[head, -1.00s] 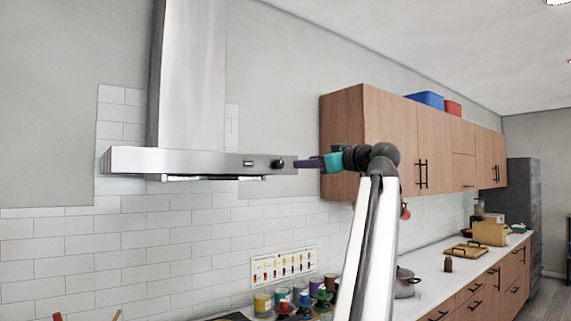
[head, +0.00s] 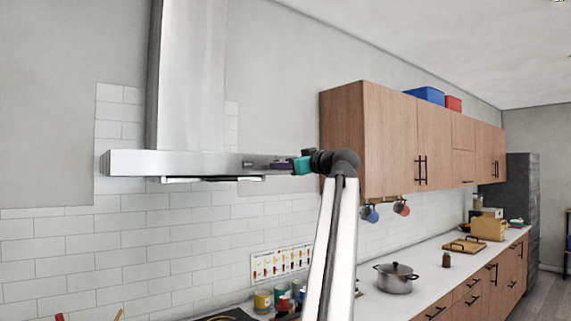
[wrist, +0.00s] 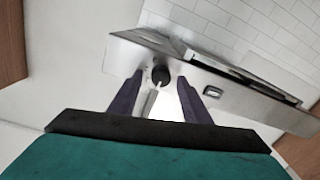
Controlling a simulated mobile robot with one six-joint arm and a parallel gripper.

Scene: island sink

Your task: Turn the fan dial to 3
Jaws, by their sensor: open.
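The range hood (head: 135,162) is a silver steel unit on the tiled wall, with its front band facing me. The fan dial (wrist: 161,75) is a round black knob on that band in the wrist view. It is hidden behind my gripper in the head view. My gripper (wrist: 160,82) is open, with one purple finger on each side of the dial. In the head view my gripper (head: 274,165) is at the right end of the hood's band. I cannot tell whether the fingers touch the dial. Its setting is too small to read.
A small dark rectangular panel (wrist: 213,92) sits beside the dial on the hood's band. The wooden wall cabinets (head: 370,140) stand to the right of my gripper. Below are the counter (head: 425,270) with a pot (head: 396,279) and several coloured jars (head: 263,300).

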